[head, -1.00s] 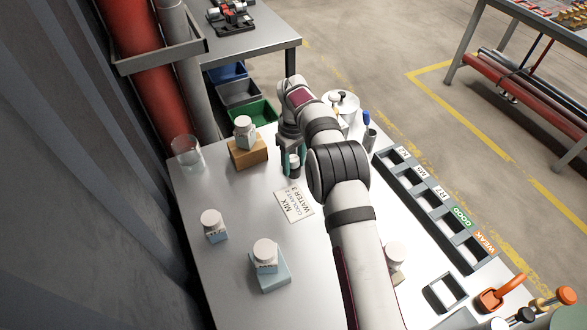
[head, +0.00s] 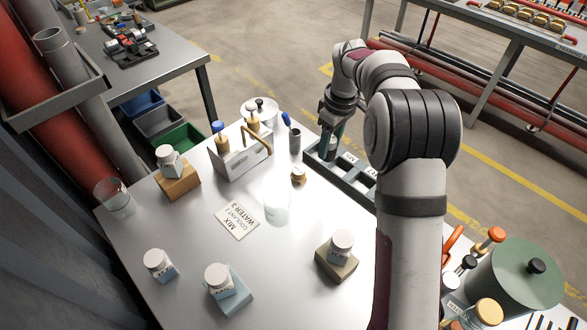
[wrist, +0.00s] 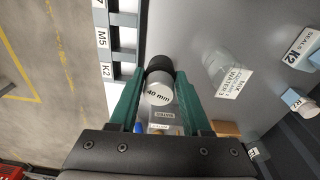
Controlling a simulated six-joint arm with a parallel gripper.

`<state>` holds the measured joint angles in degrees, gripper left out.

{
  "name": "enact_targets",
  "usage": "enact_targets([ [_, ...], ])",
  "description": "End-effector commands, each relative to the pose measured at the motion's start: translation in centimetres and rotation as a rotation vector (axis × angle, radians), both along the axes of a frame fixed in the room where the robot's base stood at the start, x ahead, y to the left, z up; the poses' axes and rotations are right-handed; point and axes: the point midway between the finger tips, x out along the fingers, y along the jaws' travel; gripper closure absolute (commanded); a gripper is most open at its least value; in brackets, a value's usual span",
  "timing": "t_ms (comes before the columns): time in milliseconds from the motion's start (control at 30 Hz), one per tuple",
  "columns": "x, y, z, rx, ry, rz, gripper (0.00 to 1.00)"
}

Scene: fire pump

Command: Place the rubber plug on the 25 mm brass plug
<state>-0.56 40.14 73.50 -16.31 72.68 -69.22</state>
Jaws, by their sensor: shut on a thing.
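My gripper (head: 328,140) is at the far left end of the grey rack, above or beside it; I cannot tell the height. In the wrist view its green fingers (wrist: 160,80) are shut on a short cylinder (wrist: 158,88) with a black side and a grey face marked "40 mm", which looks like the rubber plug. In the head view the fingers hide most of it. A small brown, brass-like plug (head: 298,176) stands on the table, left of and nearer than my gripper. Its size mark cannot be read, and I cannot make it out in the wrist view.
A clear glass beaker (head: 277,207) and a "MIX" card (head: 237,222) lie near the brass-like plug. A grey carrier (head: 238,165) with bottles and a dark cup (head: 295,143) stand behind. The labelled rack (head: 355,180) runs along the right edge. White-capped bottles (head: 338,250) stand around the table.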

Motion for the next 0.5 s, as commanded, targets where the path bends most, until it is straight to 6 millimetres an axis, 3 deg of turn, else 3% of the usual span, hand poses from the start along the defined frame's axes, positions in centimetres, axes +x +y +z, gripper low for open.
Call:
enact_targets([
  [33,0.0,-1.6,0.4,0.005,-0.010,-0.025,1.00],
  [100,0.0,-3.1,0.7,0.011,-0.022,-0.044,1.00],
  [167,0.1,-3.4,0.6,0.013,-0.025,-0.052,1.00],
  [500,3.6,5.1,-5.0,0.013,-0.026,-0.050,1.00],
])
